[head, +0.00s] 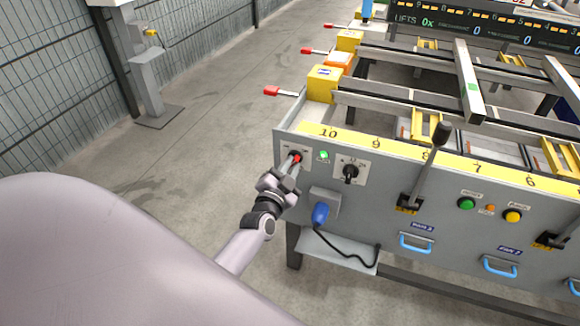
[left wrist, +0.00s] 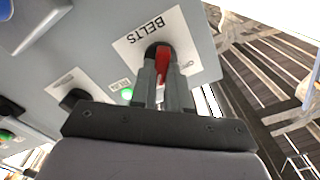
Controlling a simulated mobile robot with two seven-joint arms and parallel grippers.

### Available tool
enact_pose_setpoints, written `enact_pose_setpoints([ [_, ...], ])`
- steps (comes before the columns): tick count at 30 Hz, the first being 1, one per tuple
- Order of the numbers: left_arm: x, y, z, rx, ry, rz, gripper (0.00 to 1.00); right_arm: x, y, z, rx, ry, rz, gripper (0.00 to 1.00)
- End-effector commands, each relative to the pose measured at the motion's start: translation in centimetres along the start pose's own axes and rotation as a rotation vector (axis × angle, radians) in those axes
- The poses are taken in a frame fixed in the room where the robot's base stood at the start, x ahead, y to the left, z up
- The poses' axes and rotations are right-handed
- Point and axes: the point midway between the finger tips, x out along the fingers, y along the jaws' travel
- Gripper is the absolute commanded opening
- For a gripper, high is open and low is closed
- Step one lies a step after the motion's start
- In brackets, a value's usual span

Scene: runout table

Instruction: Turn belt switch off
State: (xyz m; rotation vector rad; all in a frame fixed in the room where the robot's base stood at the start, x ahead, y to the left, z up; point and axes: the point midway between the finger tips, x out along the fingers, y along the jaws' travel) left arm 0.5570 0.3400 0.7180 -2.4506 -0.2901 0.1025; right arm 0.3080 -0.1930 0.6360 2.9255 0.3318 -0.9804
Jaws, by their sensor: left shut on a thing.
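The belt switch is a red knob (head: 296,157) on a white plate at the left end of the grey front panel (head: 385,195). In the left wrist view the red knob (left wrist: 163,58) sits on the plate marked BELTS (left wrist: 135,35). My left gripper (head: 291,164) is at the switch, its fingers (left wrist: 163,80) shut on the red knob, which is partly hidden between them. A green lamp (head: 323,155) beside the switch is lit; it also shows in the left wrist view (left wrist: 127,93). My right gripper is not in view.
A black rotary switch (head: 350,172) is right of the lamp, with a blue plug (head: 320,214) and cable below. A black-knobbed lever (head: 441,134), green button (head: 466,203) and yellow button (head: 512,216) lie further right. Red-tipped handles (head: 272,91) stick out leftward.

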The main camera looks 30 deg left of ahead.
Motion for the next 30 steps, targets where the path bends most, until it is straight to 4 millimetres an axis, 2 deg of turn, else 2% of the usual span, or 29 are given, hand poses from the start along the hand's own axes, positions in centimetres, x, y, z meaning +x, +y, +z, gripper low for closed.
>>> enact_pose_setpoints([
  [10,-0.01,-0.13,-0.09,-0.294,0.000,0.001,0.00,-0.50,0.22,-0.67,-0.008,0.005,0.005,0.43],
  [30,0.00,-0.31,0.14,-0.930,0.001,0.001,0.00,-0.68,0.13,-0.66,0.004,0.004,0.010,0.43],
])
